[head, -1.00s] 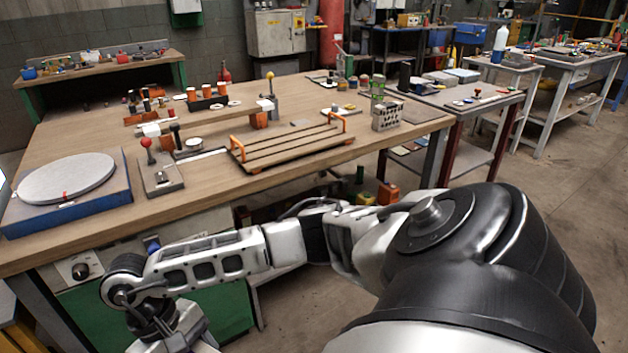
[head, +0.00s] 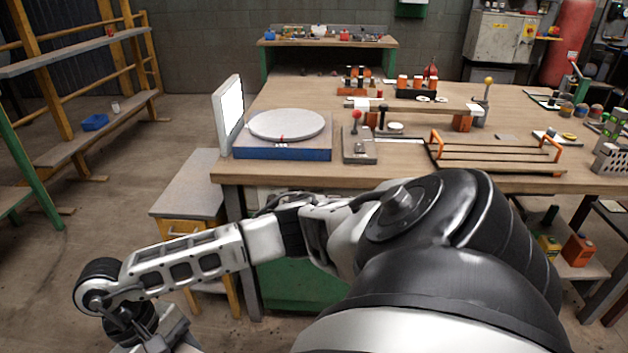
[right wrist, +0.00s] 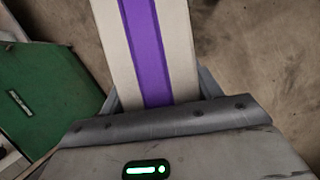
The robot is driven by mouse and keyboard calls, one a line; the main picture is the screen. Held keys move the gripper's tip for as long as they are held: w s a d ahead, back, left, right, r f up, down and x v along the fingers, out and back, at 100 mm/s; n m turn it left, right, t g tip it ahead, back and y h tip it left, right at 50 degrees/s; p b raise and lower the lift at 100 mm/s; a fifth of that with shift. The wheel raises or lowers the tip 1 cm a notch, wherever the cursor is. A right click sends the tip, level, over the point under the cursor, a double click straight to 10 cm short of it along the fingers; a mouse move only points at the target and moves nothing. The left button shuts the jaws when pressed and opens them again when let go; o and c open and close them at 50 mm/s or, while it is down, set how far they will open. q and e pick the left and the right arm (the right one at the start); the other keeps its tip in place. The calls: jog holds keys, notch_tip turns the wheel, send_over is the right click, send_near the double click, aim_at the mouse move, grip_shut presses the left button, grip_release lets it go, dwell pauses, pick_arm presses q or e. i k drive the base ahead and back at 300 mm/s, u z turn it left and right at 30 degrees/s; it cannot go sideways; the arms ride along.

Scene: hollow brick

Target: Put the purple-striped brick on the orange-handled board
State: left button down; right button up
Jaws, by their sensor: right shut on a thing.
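The purple-striped brick (right wrist: 148,45) shows in the right wrist view as a pale block with a purple band along its middle. My right gripper (right wrist: 158,98) is shut on it, with grey fingers at both sides. The brick's far end runs out of that picture. In the head view my right arm reaches across to the lower left; its hand is cut off by the bottom edge, and the brick does not show there. The orange-handled board (head: 492,157), slatted brown with two orange handles, lies on the workbench at the right, apart from my arm. My left gripper is not seen.
The wooden workbench (head: 300,175) carries a round grey turntable (head: 287,124) on a blue base, a red-knobbed fixture (head: 358,148) and several orange parts behind. A small side table (head: 187,185) stands left of it. Shelving stands farther left, with open floor between.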

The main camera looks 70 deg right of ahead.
aim_at(493, 153)
jog(key=u, duration=1.3)
jog(key=k, duration=2.95)
jog(key=z, duration=1.85)
